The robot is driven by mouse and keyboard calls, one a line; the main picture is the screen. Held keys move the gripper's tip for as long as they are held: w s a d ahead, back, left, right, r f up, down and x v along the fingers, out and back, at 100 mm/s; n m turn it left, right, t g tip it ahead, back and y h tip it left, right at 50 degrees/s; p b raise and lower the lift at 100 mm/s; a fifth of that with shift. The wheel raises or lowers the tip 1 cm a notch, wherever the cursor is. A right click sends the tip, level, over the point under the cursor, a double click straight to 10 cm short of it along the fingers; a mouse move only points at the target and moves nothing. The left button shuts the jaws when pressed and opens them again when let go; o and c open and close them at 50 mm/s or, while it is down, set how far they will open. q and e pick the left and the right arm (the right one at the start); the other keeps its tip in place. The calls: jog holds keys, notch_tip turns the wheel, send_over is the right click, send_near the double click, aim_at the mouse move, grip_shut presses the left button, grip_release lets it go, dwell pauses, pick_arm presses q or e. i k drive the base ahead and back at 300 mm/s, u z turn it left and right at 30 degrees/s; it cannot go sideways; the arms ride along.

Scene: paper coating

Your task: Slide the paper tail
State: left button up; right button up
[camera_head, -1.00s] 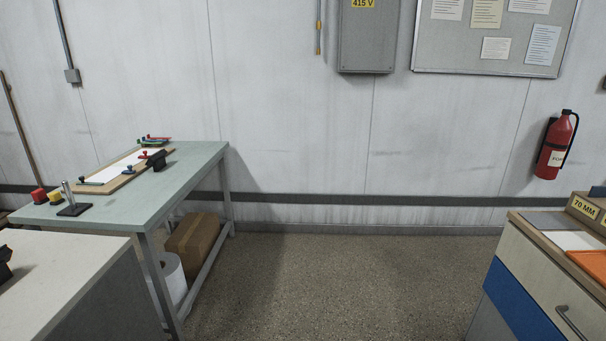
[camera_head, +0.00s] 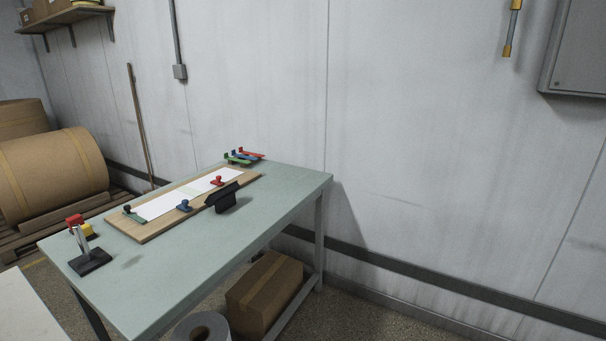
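A white paper strip (camera_head: 160,206) lies on a wooden board (camera_head: 147,233) on the green table (camera_head: 185,257). A pale greenish patch (camera_head: 190,190) shows across the strip near its middle. A red knobbed piece (camera_head: 217,181), a blue knobbed piece (camera_head: 184,206) and a dark green clamp-like piece (camera_head: 134,215) sit on or at the edge of the board. A black block-like tool (camera_head: 222,198) stands at the board's near edge. Neither of my grippers is in view.
A post on a black base (camera_head: 91,261), with red and yellow blocks (camera_head: 76,221) by it, stands at the table's left end. Coloured handles (camera_head: 243,156) lie at the far end.

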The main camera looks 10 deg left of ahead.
aim_at(143, 214)
jog(key=u, duration=0.4)
jog(key=i, duration=1.4)
jog(key=u, duration=0.3)
